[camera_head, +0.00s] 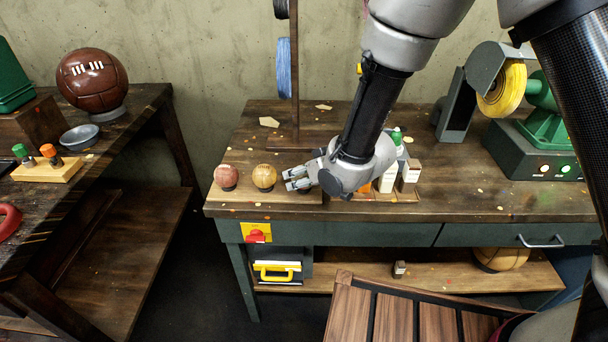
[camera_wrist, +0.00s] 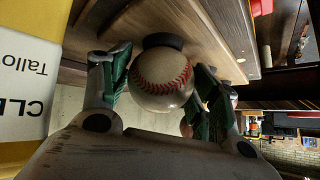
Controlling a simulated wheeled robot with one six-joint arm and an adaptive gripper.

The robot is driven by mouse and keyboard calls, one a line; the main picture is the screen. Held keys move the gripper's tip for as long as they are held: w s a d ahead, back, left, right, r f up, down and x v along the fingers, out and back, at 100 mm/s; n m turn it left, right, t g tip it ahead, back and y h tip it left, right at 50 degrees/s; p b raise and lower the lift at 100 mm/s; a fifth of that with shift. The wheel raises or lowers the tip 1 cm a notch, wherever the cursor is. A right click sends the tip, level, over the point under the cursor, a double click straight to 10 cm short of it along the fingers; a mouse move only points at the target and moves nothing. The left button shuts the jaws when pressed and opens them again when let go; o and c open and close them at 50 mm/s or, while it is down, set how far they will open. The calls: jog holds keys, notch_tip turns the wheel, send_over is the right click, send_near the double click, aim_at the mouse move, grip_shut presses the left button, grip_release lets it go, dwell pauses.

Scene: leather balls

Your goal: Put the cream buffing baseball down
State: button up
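The cream baseball (camera_wrist: 160,82) with red stitching shows in the wrist view between the green-padded fingers of my gripper (camera_wrist: 162,75). The pads lie close against both sides of it. A dark ring stand (camera_wrist: 163,41) is right at the ball, on the wooden surface; I cannot tell whether the ball bears on it. In the head view my gripper (camera_head: 298,178) is low over the front of the workbench (camera_head: 350,207), and the ball is hidden there.
Left of my gripper a reddish ball (camera_head: 226,176) and a tan-yellow ball (camera_head: 264,176) sit on dark stands. Bottles (camera_head: 388,178) and a small box (camera_head: 411,172) stand close on the right. An upright post (camera_head: 295,80) is behind. A buffing machine (camera_head: 540,130) stands at the right.

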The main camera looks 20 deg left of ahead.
jog(key=shift+s+d+r, duration=0.1)
jog(key=shift+d+r, duration=0.05)
jog(key=shift+r, duration=0.3)
jog(key=v, duration=1.1)
jog(key=shift+d, duration=0.2)
jog(key=shift+s+r, duration=0.1)
